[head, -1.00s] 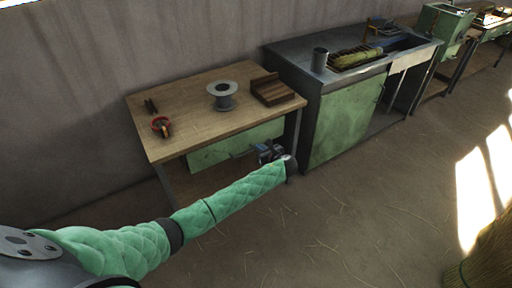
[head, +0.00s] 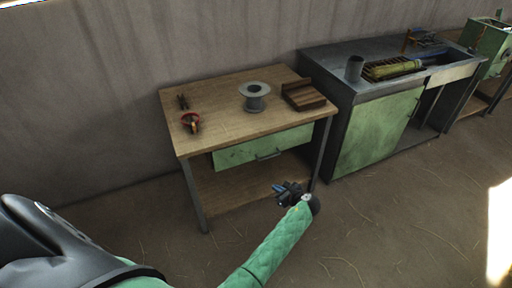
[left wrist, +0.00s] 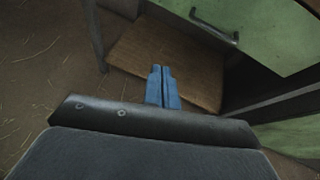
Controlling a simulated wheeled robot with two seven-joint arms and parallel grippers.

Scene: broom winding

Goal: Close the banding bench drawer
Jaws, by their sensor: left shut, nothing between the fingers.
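The banding bench (head: 215,115) has a wooden top and a green drawer (head: 240,153) under its front edge. The drawer front sits close below the tabletop edge, and I see no clear gap there. Its dark bar handle (head: 268,155) is near the middle. My left gripper (head: 280,188) is shut and empty, in front of and below the drawer, apart from it. In the left wrist view, the blue fingers (left wrist: 163,88) are together over the lower wooden shelf (left wrist: 195,75). The drawer handle (left wrist: 214,27) shows above and right of them. My right gripper is out of view.
On the bench lie a grey spool (head: 254,98), a brown wooden block (head: 304,95) and red-handled pliers (head: 191,122). A metal bench with a green door (head: 375,130) stands to the right. The floor in front is open, with scattered straw.

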